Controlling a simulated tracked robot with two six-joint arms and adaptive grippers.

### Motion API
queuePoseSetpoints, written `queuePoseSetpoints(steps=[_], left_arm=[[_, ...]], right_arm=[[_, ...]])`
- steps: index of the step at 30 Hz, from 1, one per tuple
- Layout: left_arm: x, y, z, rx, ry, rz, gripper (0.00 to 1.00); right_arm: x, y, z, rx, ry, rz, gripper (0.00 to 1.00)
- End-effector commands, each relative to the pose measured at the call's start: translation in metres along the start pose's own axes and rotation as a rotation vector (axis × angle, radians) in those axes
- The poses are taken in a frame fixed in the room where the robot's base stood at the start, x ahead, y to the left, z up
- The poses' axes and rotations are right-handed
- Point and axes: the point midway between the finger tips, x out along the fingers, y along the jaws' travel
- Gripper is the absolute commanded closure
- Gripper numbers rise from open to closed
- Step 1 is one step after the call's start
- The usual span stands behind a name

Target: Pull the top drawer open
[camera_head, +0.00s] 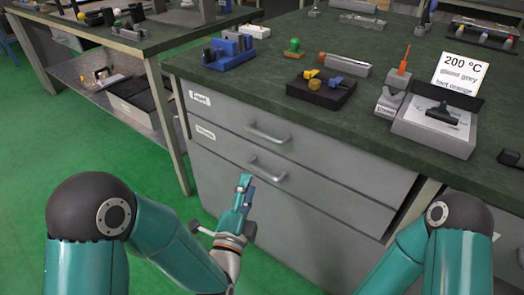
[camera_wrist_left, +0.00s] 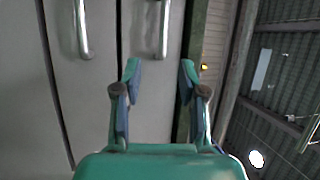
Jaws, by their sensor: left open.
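The top drawer (camera_head: 230,113) is a grey front just under the dark green worktop, shut, with a metal bar handle (camera_head: 268,134). In the left wrist view, turned sideways, the top drawer's handle (camera_wrist_left: 163,30) lies beyond my fingertips, in line with the gap between them. My left gripper (camera_head: 246,184) is open and empty, in front of the drawers; in the left wrist view its two fingers (camera_wrist_left: 160,75) stand apart. In the head view it overlaps the area left of the lower handle. My right gripper is out of view; only its arm shows.
A second drawer below has its own handle (camera_head: 267,170), also seen in the left wrist view (camera_wrist_left: 82,30). The worktop (camera_head: 310,120) holds blue, black and grey fixtures and a 200 °C sign (camera_head: 459,76). Green floor (camera_head: 100,150) lies open at left, beside another workbench (camera_head: 130,45).

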Motion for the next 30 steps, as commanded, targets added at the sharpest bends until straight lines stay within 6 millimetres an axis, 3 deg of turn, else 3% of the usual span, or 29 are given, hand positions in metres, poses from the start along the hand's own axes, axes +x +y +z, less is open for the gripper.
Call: queuePoseSetpoints(steps=[8, 21, 30], left_arm=[[0.025, -0.005, -0.001, 0.023, -0.002, -0.023, 0.59], [0.117, -0.005, -0.001, 0.022, -0.001, -0.021, 0.59], [0.159, -0.005, -0.001, 0.022, -0.001, -0.018, 0.59]], right_arm=[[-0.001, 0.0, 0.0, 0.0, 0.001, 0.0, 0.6], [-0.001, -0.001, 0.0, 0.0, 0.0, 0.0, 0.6], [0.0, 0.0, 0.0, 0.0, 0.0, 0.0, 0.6]])
